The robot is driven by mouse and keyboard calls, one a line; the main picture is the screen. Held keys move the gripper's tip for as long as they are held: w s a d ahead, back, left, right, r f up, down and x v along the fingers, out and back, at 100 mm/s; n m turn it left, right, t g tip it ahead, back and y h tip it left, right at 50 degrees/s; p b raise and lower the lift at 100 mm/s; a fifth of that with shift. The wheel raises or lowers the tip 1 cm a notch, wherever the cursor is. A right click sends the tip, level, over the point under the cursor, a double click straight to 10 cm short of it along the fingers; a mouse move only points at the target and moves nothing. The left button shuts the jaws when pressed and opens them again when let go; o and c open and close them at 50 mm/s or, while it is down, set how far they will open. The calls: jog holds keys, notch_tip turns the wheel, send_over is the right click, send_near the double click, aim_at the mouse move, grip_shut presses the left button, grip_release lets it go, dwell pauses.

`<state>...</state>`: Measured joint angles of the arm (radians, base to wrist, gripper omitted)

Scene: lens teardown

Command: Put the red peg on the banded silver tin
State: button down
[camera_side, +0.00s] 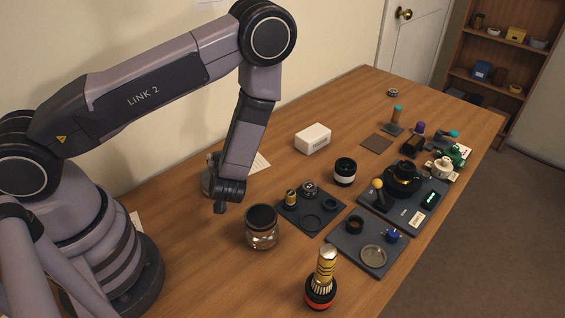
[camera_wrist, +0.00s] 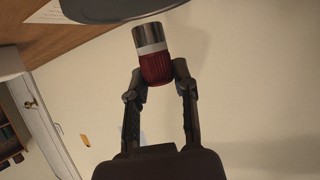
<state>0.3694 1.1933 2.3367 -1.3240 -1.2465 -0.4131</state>
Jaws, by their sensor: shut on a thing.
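In the wrist view my gripper (camera_wrist: 160,72) is shut on a red ribbed piece (camera_wrist: 157,70), which I take for the red peg. A white band (camera_wrist: 151,48) and a silver cylinder (camera_wrist: 147,33) continue in line from it. I cannot tell whether these belong to the peg or are the banded silver tin. In the side view my gripper (camera_side: 222,200) is low over the left of the table, and the red piece is hidden. A silvery rounded thing (camera_side: 207,181) stands partly hidden behind it. I cannot tell whether it is the tin.
Dark trays (camera_side: 346,250) with small parts lie further right. A white box (camera_side: 313,138) stands behind. A black-and-gold cylinder (camera_side: 326,265) stands at the front. The wall is close behind.

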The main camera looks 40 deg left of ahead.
jog(key=shift+f, duration=0.65)
jog(key=c, duration=0.9)
grip_release()
jog(key=shift+f, duration=0.15)
jog(key=shift+d+r, duration=0.15)
jog(key=shift+r, duration=0.1)
jog(key=v, duration=1.1)
jog(key=shift+s+d+r, duration=0.2)
jog(key=shift+d, duration=0.05)
